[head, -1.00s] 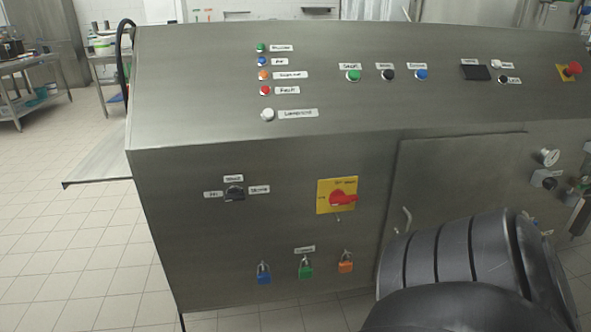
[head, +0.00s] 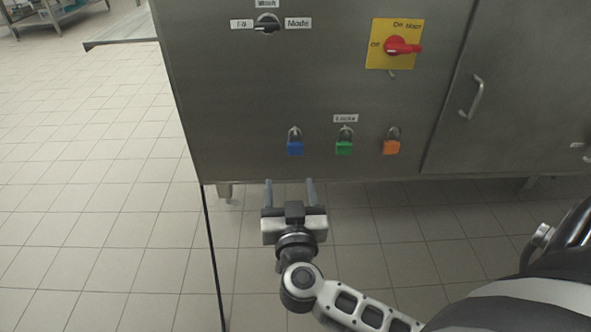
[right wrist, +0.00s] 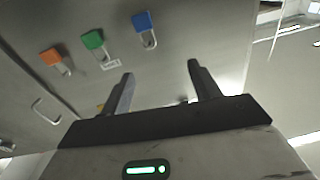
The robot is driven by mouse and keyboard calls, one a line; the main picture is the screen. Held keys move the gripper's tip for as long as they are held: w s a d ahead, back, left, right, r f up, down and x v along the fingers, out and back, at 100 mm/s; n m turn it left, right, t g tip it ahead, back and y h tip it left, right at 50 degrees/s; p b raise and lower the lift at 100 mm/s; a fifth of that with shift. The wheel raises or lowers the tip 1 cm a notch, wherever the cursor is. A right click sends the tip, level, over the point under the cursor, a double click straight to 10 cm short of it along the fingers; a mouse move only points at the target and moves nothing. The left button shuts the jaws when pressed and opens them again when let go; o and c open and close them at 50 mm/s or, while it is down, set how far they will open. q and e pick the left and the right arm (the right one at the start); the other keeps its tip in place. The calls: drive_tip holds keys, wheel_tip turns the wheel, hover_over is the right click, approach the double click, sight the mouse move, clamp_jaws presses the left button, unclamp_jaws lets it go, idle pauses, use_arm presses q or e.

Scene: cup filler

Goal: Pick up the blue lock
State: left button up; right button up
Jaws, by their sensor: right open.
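The blue lock (head: 295,148) hangs by its shackle on the front of the steel machine, leftmost in a row with a green lock (head: 344,147) and an orange lock (head: 391,147). My right gripper (head: 290,183) is open and empty, just below the blue lock in the head view, apart from it. In the right wrist view the blue lock (right wrist: 142,22) shows beyond and between the two open fingers (right wrist: 160,72), near the top edge. The picture there is turned over, with the green lock (right wrist: 93,39) and orange lock (right wrist: 51,56) to its left. My left gripper is not in view.
The machine front (head: 240,100) carries a yellow plate with a red switch (head: 400,46), a black mode knob (head: 266,26) and a door handle (head: 472,97). Its bottom edge runs just below the locks.

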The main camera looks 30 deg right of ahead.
wheel_tip(320, 180, down, 2)
drive_tip(key=d+f+g, duration=0.1)
drive_tip(key=b, duration=0.4)
approach(295, 146)
drive_tip(key=w+d+f, duration=0.1)
drive_tip(key=w, duration=0.2)
drive_tip(key=shift+h, duration=0.3)
drive_tip(key=b+x, duration=0.3)
drive_tip(key=x, duration=0.2)
drive_tip(key=shift+w+d+r, duration=0.1)
drive_tip(key=shift+w+d, duration=0.05)
drive_tip(key=shift+d, duration=0.2)
drive_tip(key=shift+w+d+r, duration=0.1)
drive_tip(key=shift+w+d, duration=0.05)
drive_tip(key=shift+w, duration=0.1)
clamp_jaws()
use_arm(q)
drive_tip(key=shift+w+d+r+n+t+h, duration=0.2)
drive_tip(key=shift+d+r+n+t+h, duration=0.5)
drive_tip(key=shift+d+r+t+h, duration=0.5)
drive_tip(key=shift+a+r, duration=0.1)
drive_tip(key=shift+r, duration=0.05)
use_arm(e)
drive_tip(key=shift+r, duration=0.15)
